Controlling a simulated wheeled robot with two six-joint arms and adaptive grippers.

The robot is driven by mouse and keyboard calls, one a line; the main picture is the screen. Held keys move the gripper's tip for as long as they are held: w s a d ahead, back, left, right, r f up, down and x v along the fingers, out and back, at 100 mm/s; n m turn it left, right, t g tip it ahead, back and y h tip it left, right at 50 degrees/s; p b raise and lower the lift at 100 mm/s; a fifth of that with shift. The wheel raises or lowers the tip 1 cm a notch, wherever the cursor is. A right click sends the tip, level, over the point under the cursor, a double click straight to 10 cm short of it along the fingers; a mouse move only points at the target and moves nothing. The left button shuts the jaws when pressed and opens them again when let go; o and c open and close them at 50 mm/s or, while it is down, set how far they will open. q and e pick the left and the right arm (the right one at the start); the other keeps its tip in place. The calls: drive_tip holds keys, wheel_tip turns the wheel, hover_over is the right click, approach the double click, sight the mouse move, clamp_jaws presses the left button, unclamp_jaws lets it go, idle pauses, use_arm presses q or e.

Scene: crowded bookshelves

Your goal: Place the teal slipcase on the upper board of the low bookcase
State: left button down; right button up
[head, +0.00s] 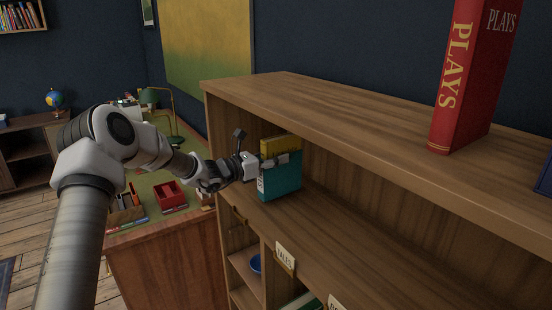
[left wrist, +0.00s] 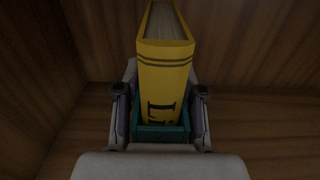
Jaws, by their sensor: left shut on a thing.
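The teal slipcase (head: 284,184) is upright inside the upper bay of the low bookcase (head: 380,120), near its left end. It is at or just over the upper board (head: 345,235); I cannot tell whether it touches. A yellow book (head: 280,144) stands in the slipcase and sticks out above it. My left gripper (head: 274,161) is shut on the slipcase near its top. In the left wrist view, the fingers flank the teal rim (left wrist: 160,131), with the yellow book (left wrist: 164,65) rising from it. My right gripper is not in view.
The bookcase top lies close above the book and gripper. A red PLAYS book (head: 476,75) stands on that top. The board right of the slipcase is clear. A TALES label (head: 286,257) hangs below. A desk with a red tray (head: 171,196) and lamp stands left.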

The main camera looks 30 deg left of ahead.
use_arm(q)
drive_tip(key=shift+f, duration=0.8)
drive_tip(key=c, duration=0.7)
unclamp_jaws()
drive_tip(key=v, duration=1.2)
